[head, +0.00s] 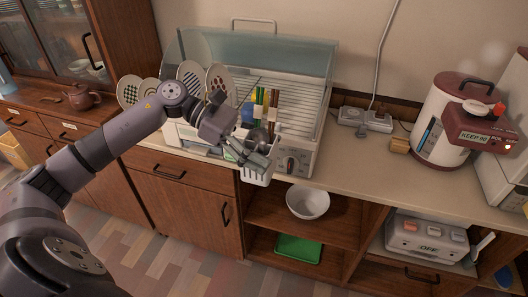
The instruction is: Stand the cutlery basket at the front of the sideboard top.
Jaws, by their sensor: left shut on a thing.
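The white cutlery basket (256,178) hangs in my left gripper (262,158) at the front edge of the sideboard top (350,168). The gripper is shut on the basket and covers its upper part. Upright chopsticks and other utensils (272,108) show just behind the gripper, and seem to stand in the basket. The basket's lower part overlaps the sideboard's front edge in the picture. I cannot tell whether its bottom touches anything. My right gripper is not in view.
The dish dryer (292,162) with plates (219,80) stands right behind the basket. A power strip (365,118) lies at the back. A bowl (308,200) sits on the shelf below.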

